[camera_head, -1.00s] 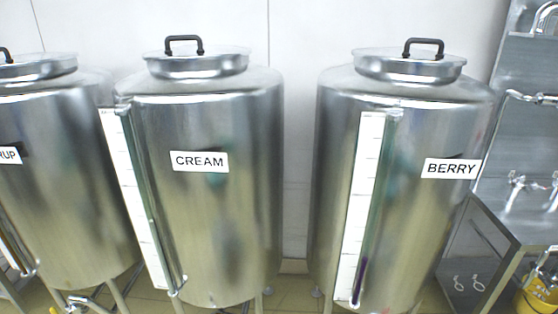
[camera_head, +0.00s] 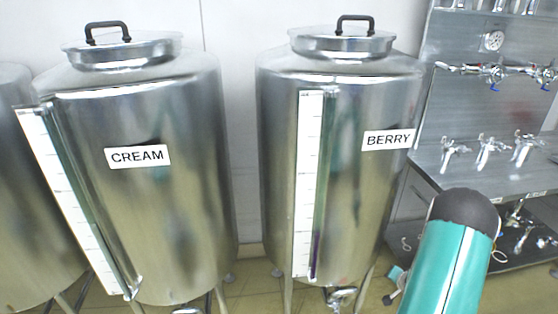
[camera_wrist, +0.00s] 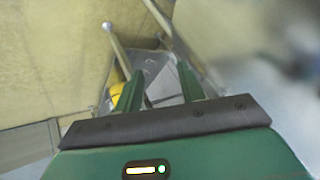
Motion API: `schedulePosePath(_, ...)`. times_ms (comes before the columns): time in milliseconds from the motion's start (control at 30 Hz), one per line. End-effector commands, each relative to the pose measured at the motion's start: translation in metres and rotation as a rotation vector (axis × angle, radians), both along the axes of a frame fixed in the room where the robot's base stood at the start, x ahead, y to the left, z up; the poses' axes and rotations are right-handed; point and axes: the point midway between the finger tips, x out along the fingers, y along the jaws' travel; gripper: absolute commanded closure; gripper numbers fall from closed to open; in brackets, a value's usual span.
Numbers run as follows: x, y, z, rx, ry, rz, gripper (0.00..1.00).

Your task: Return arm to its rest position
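My gripper (camera_wrist: 157,78) shows in the wrist view as two green fingers standing apart, with nothing between them. It is open and empty. Behind the fingers is a grey surface, with part of a yellow object (camera_wrist: 116,93) beside the left finger. In the head view, a teal link of my arm with a dark rounded cap (camera_head: 465,211) rises at the lower right, in front of the steel sink unit. The gripper itself does not show in the head view.
A steel tank labelled CREAM (camera_head: 165,215) and one labelled BERRY (camera_head: 350,200) stand on legs along the wall. Another tank (camera_head: 25,250) is cut off at the left. A steel sink unit (camera_head: 480,110) with several taps is at the right. Tiled floor (camera_head: 255,290) shows below.

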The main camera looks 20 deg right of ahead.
Motion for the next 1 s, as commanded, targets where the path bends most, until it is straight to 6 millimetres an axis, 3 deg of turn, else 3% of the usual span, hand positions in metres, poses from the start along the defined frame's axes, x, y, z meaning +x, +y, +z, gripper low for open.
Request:
schedulePosePath(33, 0.015, 0.007, 0.028, -0.037, 0.017, 0.027, 0.61)
schedulePosePath(200, 0.045, 0.041, 0.104, -0.13, 0.09, 0.105, 0.61)
schedulePosePath(367, 0.061, 0.086, 0.171, -0.197, 0.146, 0.178, 0.61)
schedulePosePath(500, 0.066, 0.132, 0.224, -0.241, 0.186, 0.248, 0.61)
schedulePosePath(767, 0.048, 0.229, 0.306, -0.287, 0.242, 0.396, 0.61)
schedulePosePath(1000, 0.003, 0.319, 0.359, -0.299, 0.275, 0.57, 0.61)
